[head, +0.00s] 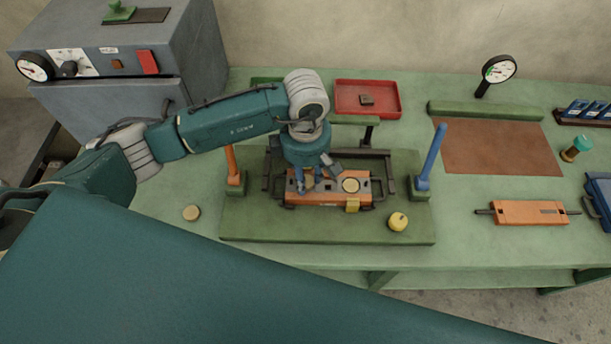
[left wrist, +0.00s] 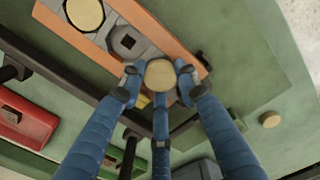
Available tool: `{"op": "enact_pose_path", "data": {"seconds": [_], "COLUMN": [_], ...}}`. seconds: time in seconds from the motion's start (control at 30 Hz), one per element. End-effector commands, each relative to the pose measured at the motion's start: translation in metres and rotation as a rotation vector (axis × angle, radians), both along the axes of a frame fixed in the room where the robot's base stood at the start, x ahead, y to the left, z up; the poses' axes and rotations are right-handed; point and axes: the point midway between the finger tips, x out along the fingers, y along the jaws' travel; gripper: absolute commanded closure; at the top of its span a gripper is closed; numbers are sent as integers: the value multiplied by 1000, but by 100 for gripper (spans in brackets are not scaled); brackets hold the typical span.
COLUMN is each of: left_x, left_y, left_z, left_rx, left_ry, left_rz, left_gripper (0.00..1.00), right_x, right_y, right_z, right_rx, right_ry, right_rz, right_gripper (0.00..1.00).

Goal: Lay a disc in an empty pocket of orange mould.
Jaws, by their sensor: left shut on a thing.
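The orange mould (head: 330,199) sits on a dark frame on the green base plate (head: 300,231). One pale disc (head: 351,185) lies in its right pocket; that disc also shows in the left wrist view (left wrist: 85,14). Beside it in the left wrist view is an empty pocket (left wrist: 128,41) with a dark centre. My left gripper (head: 316,181) is over the left part of the mould, pointing down. It is shut on another pale disc (left wrist: 160,75), seen between its blue fingers near the mould's end. A loose disc (head: 191,212) lies on the table left of the base.
An orange rod (head: 232,165) and a blue rod (head: 432,155) stand beside the frame. Another orange block (head: 530,212) lies on the right, a red tray (head: 367,111) behind. A grey machine stands at the left.

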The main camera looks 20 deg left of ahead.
Motion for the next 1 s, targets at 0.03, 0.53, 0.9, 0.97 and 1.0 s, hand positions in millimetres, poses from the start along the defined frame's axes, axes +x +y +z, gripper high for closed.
{"op": "enact_pose_path", "data": {"seconds": [0.03, 0.53, 0.9, 0.97, 1.0], "left_x": [-3, -5, -4, -3, -2], "left_y": [0, 0, 0, 0, 0], "left_z": [-4, -6, 5, 14, 22], "left_rx": [2, 3, 2, 2, 2], "left_ry": [8, 13, 11, 8, 6], "left_rz": [0, -1, -2, 0, -1], "left_gripper": [87, 46, 46, 46, 46], "right_x": [0, 0, 1, 1, 1], "right_y": [0, -1, -6, -5, -5], "right_z": [0, -1, 0, 0, 0], "right_rx": [0, -1, -6, -6, -5], "right_ry": [0, 0, -2, -2, -2], "right_rz": [0, 1, 4, 3, 4], "right_gripper": [49, 49, 49, 49, 49]}}
